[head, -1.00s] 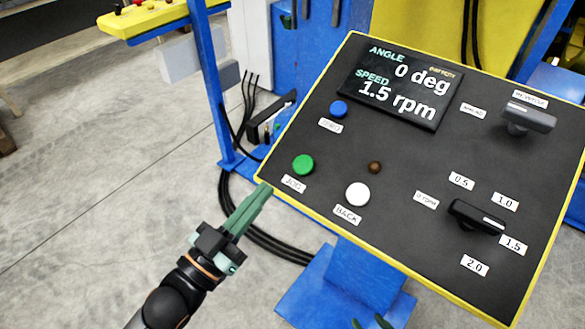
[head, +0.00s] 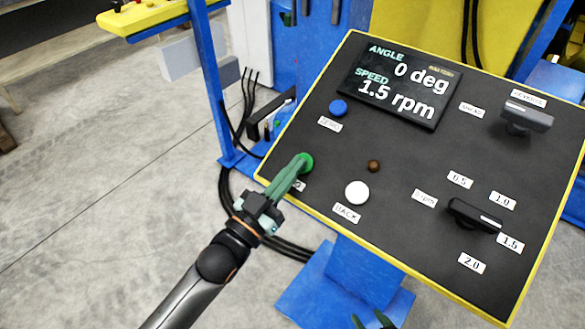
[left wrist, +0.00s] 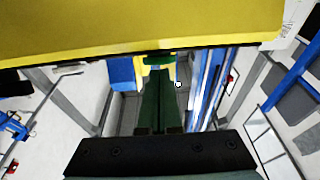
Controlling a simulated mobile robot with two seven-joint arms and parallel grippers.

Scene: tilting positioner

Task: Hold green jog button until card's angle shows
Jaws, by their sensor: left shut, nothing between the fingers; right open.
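The green jog button (head: 307,161) is on the left of the sloped dark control panel (head: 330,215). My left gripper (head: 301,165) is shut and empty, its fingertips at the button and covering part of it and its label. I cannot tell whether the button is pressed in. The display (head: 400,85) reads angle 0 deg and speed 1.5 rpm. In the left wrist view the shut fingers (left wrist: 157,90) point away below a yellow surface. My right gripper (head: 372,322) shows only its open fingertips at the bottom edge. I cannot make out a card.
A white back button (head: 357,192), a small brown knob (head: 374,166) and a blue button (head: 338,108) are nearby. A black speed selector (head: 474,215) points towards 1.5. Another black switch (head: 527,116) is at upper right. A blue post (head: 209,80) stands left of the panel.

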